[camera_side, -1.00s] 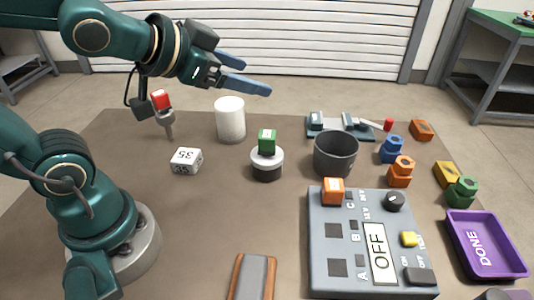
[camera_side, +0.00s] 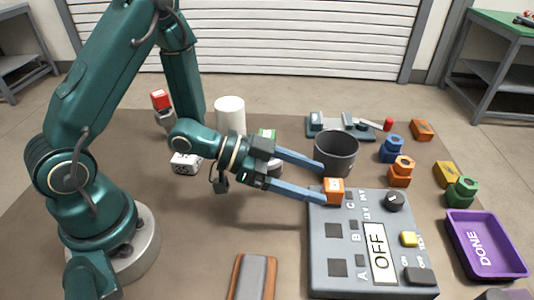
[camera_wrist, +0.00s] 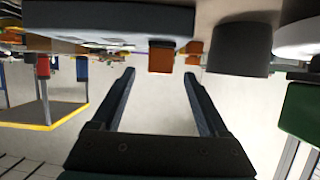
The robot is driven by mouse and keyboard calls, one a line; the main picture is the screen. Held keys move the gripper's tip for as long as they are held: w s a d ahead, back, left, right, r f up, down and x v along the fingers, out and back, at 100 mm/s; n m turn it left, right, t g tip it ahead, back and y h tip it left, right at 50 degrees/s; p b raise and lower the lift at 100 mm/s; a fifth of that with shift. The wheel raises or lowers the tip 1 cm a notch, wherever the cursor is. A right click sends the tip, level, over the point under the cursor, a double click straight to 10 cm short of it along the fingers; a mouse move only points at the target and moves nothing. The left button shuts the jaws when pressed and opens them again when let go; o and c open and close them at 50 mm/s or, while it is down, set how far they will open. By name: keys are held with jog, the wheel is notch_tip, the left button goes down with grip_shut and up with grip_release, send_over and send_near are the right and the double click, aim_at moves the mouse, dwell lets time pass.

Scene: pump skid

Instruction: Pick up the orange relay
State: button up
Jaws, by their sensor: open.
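The orange relay (camera_side: 333,191), a small orange block with a pale label, sits at the back left corner of the grey control panel (camera_side: 321,219). My gripper (camera_side: 321,185) is open and low, reaching rightward from the left, with its blue fingertips close to the relay. In the wrist view, which looks upside down, the relay (camera_wrist: 161,59) appears between and just beyond the two open fingertips (camera_wrist: 160,73). I cannot tell whether a finger touches it. Nothing is held.
A dark grey cup (camera_side: 336,156) stands just behind the relay, close to the upper finger. Orange hex parts (camera_side: 401,170), blue hex parts (camera_side: 392,150) and a purple DONE tray (camera_side: 481,217) are to the right.

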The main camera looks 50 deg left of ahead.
aim_at(324, 187)
jog(key=shift+f, duration=0.35)
jog(key=shift+w+d+f, duration=0.15)
jog(key=shift+w+d, duration=0.05)
jog(key=shift+x, duration=2.15)
grip_shut()
